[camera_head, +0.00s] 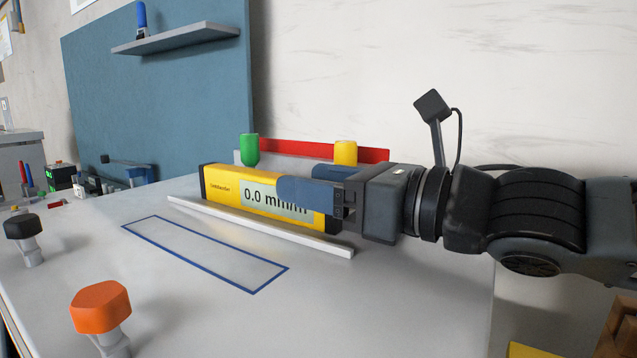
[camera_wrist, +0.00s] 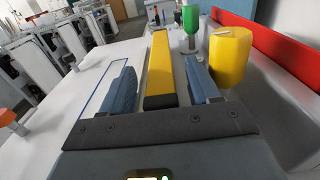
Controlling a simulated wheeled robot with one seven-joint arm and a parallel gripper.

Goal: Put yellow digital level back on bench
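The yellow digital level (camera_head: 226,187) stands on the grey bench (camera_head: 190,305) behind a white strip (camera_head: 260,226). Its display reads 0.0, and the finger covers part of its right side. My gripper (camera_head: 297,180) reaches in from the right with its blue fingers on either side of the level. In the wrist view the level (camera_wrist: 161,70) lies between the two fingers, with a narrow gap on each side, so my gripper is open around it. A blue outlined rectangle (camera_head: 265,289) on the bench in front of the strip is empty.
A green-topped post (camera_head: 249,150) and a yellow-topped post (camera_head: 345,151) stand behind the level, before a red strip (camera_head: 285,148). An orange knob (camera_head: 100,307) and a black knob (camera_head: 23,226) stand at the front left. The bench around the outline is clear.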

